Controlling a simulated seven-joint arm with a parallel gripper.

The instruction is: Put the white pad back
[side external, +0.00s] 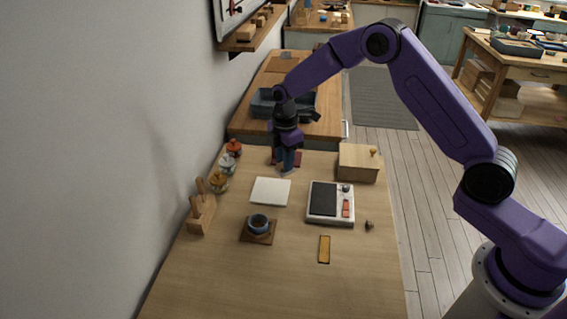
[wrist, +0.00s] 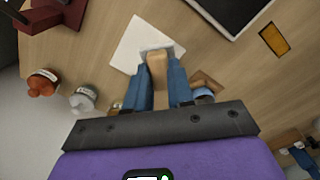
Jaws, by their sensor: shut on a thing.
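My gripper (side external: 287,165) is low over the far part of the table, pointing down. In the wrist view its blue fingers (wrist: 160,85) are closed on a tan wooden handle (wrist: 157,68) with a pale pad (wrist: 160,50) at its lower end. A whitish edge of this pad (side external: 287,171) shows below the fingers in the side view. A flat white square (side external: 270,191) lies on the table nearer the camera; it also shows in the wrist view (wrist: 135,43), partly behind the pad. I cannot tell whether the held pad touches the table.
A dark red block (side external: 298,158) is close behind my gripper. Small jars (side external: 228,163) stand left, a wooden box (side external: 358,162) right. A dark-topped tray (side external: 330,203), a cup (side external: 259,223) on a brown mat and a yellow strip (side external: 324,249) lie nearer. The front table is clear.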

